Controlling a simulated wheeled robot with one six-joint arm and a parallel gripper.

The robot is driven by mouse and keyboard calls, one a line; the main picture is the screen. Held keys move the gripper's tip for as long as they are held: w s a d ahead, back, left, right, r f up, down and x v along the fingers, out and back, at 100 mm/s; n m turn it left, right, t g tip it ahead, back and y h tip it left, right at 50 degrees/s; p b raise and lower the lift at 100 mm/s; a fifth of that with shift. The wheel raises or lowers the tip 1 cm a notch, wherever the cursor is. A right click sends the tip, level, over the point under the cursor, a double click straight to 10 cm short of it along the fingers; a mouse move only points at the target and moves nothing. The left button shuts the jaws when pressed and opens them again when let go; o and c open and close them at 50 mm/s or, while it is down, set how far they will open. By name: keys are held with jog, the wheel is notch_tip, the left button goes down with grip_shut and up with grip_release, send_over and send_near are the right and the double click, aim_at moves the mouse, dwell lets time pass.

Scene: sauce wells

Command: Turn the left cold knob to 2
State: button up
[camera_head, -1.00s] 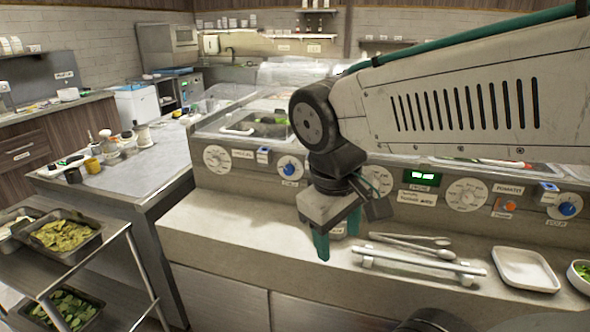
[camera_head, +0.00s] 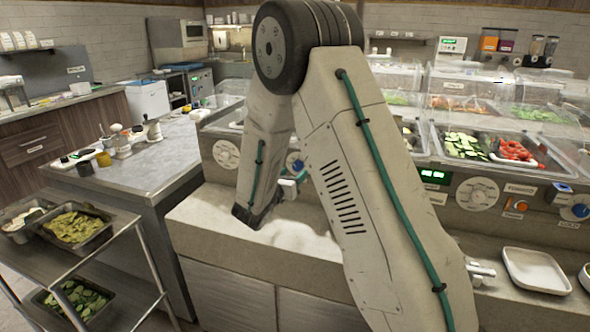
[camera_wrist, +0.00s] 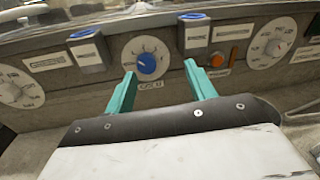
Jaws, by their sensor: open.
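The left cold knob (camera_wrist: 147,63) is a blue knob on a white round dial, with a label under it that looks like COLD. My gripper (camera_wrist: 162,84) is open and empty, with teal fingers pointing at the panel. The knob lies between the two finger lines, left of their middle, and the fingers appear short of it. The dial's setting is too small to read.
A large white dial (camera_wrist: 20,88) is left of the knob, and another dial (camera_wrist: 268,44) is at the right. Blue-topped boxes (camera_wrist: 195,36) and an orange button (camera_wrist: 217,59) stand close by. A white tray (camera_head: 535,270) lies on the counter at the right.

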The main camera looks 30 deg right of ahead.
aim_at(296, 167)
jog(key=shift+n+t+y, duration=0.3)
jog(key=shift+n+t, duration=0.4)
jog(key=shift+n, duration=0.2)
jog(key=w+d, duration=0.1)
jog(key=w, duration=0.1)
jog(key=w+d+f, duration=0.1)
jog(key=w+d, duration=0.1)
jog(key=w+d+f, duration=0.1)
jog(key=w+d, duration=0.1)
jog(key=shift+w+d, duration=0.15)
jog(key=shift+d, duration=0.05)
jog(key=c, duration=1)
